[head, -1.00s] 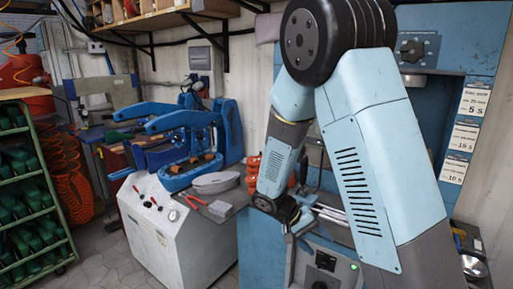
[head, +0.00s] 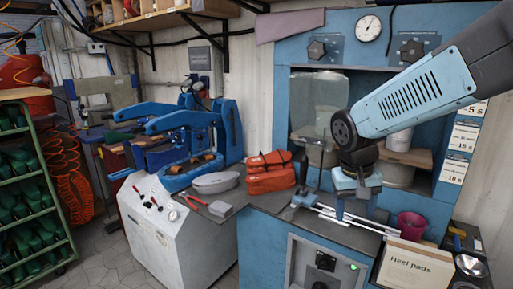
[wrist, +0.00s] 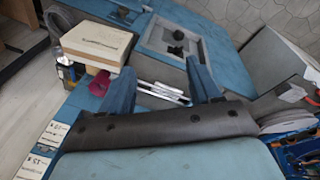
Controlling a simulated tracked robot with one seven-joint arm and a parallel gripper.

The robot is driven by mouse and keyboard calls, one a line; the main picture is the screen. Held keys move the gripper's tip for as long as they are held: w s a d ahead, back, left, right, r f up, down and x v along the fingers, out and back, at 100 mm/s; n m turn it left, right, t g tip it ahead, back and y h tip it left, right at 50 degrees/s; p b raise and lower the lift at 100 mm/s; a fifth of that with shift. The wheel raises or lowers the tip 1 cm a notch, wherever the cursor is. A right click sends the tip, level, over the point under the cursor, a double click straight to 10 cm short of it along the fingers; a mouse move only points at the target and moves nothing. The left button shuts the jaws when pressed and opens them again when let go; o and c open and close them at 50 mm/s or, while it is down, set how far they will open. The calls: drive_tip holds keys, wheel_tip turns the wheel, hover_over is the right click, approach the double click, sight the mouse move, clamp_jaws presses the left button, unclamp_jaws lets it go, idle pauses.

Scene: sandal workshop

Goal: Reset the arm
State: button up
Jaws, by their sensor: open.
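My gripper (head: 357,212) hangs pointing down over the dark worktop (head: 275,202) in front of the blue machine (head: 270,60). My arm reaches in from the upper right. In the wrist view my gripper (wrist: 160,68) has its two blue fingers spread wide, with nothing between them. Silvery rods (wrist: 160,92) lie on the worktop beneath and show between the fingers. Whether the fingertips touch the worktop cannot be told.
A "Heel pads" box (head: 408,266) and a magenta cup (head: 411,225) stand at the right. Red bags (head: 270,175) lie left of my gripper. A blue press (head: 185,140), red-handled pliers (head: 194,199) and a green shoe rack (head: 38,190) are further left.

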drive_tip(key=s+r+t+y, duration=0.2)
drive_tip(key=s+r+t, duration=0.2)
drive_tip(key=s+r, duration=0.4)
drive_tip(key=shift+s+d+r+n, duration=0.15)
drive_tip(key=shift+s+d+n, duration=0.15)
drive_tip(key=shift+s+d, duration=0.15)
idle(0.6)
